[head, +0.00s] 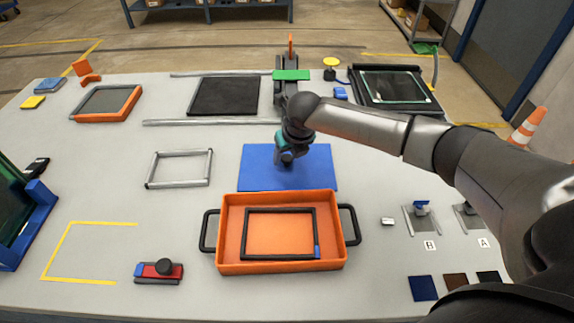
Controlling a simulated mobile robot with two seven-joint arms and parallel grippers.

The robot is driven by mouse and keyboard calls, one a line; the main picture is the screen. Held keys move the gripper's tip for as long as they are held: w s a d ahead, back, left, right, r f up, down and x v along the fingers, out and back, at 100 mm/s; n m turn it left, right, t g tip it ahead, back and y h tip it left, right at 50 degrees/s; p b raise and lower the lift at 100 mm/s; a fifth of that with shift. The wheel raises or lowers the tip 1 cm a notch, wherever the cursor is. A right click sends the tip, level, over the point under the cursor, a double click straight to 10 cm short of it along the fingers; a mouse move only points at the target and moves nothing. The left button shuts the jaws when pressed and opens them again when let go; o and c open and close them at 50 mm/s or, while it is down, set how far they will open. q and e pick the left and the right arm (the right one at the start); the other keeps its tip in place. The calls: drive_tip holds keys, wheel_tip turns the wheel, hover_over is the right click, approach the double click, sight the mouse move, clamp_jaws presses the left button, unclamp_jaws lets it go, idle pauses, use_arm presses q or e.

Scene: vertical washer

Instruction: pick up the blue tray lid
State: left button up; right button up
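The blue tray lid (260,174) looks like a flat blue rectangle. It lies on the table in the middle of the head view, just behind the orange tray (228,262). My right gripper (288,158) points down over the upper middle of the lid. The gripper and wrist hide part of the lid. I cannot tell whether the fingers touch it, or whether they are open or shut. My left gripper is not in view.
The orange tray has black side handles and a dark frame (248,236) inside. A grey frame (150,170) lies left of the lid. The table right of the lid is clear.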

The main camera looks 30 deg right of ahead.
clamp_jaws()
idle(0.5)
